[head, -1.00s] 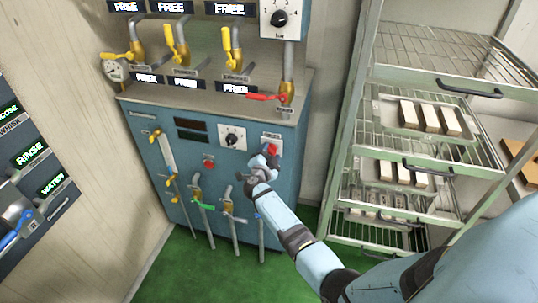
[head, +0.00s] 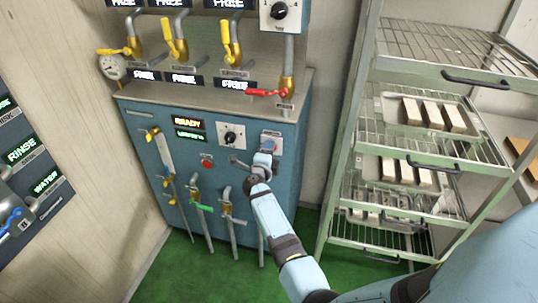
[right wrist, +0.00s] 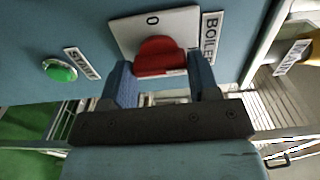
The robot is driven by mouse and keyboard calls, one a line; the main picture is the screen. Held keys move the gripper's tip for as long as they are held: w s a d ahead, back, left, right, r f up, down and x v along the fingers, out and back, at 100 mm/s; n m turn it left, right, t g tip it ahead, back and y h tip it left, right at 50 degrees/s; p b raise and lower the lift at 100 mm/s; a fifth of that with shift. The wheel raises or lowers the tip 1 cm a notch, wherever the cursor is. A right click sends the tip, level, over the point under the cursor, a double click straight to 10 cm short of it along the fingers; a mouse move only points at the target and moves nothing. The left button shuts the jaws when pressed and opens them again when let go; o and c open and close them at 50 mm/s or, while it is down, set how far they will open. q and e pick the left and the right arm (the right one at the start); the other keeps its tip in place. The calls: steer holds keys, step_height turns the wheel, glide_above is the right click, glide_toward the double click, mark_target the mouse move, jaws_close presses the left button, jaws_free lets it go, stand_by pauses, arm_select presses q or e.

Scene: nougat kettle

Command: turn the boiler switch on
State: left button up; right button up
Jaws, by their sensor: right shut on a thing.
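The boiler switch is a red knob (right wrist: 160,56) on a white plate (right wrist: 150,22) marked 0, beside a BOILER label (right wrist: 209,38), in the right wrist view. My right gripper (right wrist: 162,84) is shut on the knob, one blue finger on each side. In the head view my right gripper (head: 266,156) is at the upper right of the blue cabinet's front (head: 218,148) and hides most of the switch. Two small displays (head: 188,128) on the cabinet are lit, the upper reading READY. My left gripper is not in view.
A black dial (head: 231,138) and a red button (head: 207,163) are left of my right gripper. A red-handled valve (head: 268,93) is above it. Pipes with valves (head: 227,210) stand below. A wire rack (head: 345,130) with trays is to the right.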

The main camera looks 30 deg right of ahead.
stand_by(0.5)
steer(key=o, duration=0.9)
steer(key=shift+d, duration=0.1)
